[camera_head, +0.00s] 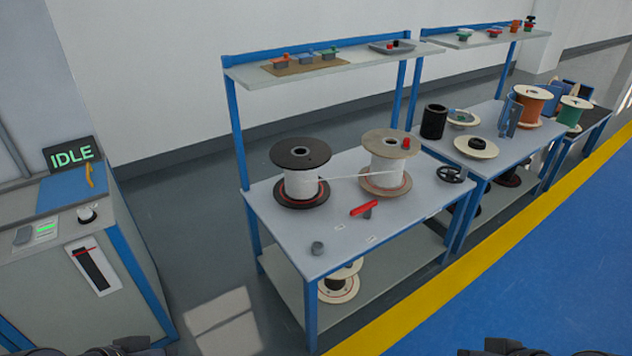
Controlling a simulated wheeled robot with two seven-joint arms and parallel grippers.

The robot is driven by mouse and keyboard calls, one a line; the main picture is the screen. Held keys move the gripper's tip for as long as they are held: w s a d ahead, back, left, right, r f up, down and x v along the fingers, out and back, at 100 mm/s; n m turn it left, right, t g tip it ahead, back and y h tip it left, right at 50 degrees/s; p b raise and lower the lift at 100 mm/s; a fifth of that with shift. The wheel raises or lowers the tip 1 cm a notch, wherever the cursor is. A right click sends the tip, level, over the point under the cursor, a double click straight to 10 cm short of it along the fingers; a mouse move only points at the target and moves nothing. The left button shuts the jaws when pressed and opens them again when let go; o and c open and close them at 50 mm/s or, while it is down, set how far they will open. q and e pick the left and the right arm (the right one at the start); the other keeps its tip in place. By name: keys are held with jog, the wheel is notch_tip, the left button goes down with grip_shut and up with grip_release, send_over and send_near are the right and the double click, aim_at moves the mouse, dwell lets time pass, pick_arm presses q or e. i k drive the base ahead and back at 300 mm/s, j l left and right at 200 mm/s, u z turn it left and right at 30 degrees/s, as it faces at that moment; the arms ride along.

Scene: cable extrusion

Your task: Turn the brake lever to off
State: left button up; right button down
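A red lever (363,208), which looks like the brake lever, sits on a small grey post on the near table's top (285,232). It lies slanted, its right end farther back. Two small white labels (340,227) are on the tabletop in front of it; their text is too small to read. Only a dark part of my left gripper (131,346) shows at the bottom left edge, and of my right gripper (503,346) at the bottom edge right of centre. Both are far from the lever, and their fingers are not clear.
A black-flanged spool (300,158) and a wooden-flanged spool (388,150) stand behind the lever, with a white strand between them. A console (60,240) with an IDLE sign (72,153) stands left. Grey floor separates console and table.

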aim_at(366, 208)
jog(key=i+l+u, duration=0.3)
jog(key=i+u, duration=0.15)
jog(key=i+l+u, duration=0.85)
jog(key=l, duration=0.2)
jog(key=k, duration=0.1)
